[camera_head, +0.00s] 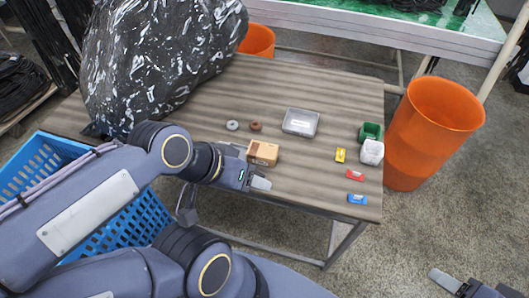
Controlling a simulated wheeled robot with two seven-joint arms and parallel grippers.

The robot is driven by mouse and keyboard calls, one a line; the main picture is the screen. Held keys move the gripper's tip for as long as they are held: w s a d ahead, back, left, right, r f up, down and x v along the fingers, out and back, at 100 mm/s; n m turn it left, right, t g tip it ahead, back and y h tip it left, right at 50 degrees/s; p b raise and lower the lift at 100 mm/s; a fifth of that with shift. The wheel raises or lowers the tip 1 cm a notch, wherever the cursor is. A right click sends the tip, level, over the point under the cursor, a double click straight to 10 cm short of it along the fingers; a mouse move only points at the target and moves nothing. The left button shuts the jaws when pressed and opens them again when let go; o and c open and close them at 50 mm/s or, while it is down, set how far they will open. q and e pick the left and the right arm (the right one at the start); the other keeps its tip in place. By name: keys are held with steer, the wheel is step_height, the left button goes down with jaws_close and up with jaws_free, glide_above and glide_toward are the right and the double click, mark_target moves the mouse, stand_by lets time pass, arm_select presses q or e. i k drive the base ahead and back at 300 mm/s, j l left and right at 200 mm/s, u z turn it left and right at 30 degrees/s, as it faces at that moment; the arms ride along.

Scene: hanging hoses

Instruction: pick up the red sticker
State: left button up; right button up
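The red sticker (355,175) is a small red piece lying flat near the right edge of the wood-grained table (300,85). It lies between a yellow sticker (340,155) and a blue sticker (357,198). My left gripper (259,184) is over the table's front edge, just in front of a small cardboard box (263,153). It is well to the left of the red sticker, and I see nothing held in it. My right gripper (446,281) is at the bottom right corner, low and away from the table, partly cut off. The finger gap of neither gripper can be made out.
A grey tray (300,123), two small rings (233,125), and green (371,131) and white (371,152) containers stand on the table. A black bag (150,60) covers its left part. An orange bin (432,125) stands at the right; a blue crate (130,230) is at the left.

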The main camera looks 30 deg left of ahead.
mark_target(355, 175)
steer(key=k, duration=0.15)
steer(key=k+u, duration=0.25)
steer(key=u, duration=0.25)
steer(key=k+j+u, duration=0.15)
steer(key=u, duration=0.35)
steer(key=i+l+u, duration=0.1)
steer(key=l+u, duration=0.3)
steer(key=l, duration=0.6)
steer(key=l+u, duration=0.35)
steer(key=l, duration=2.1)
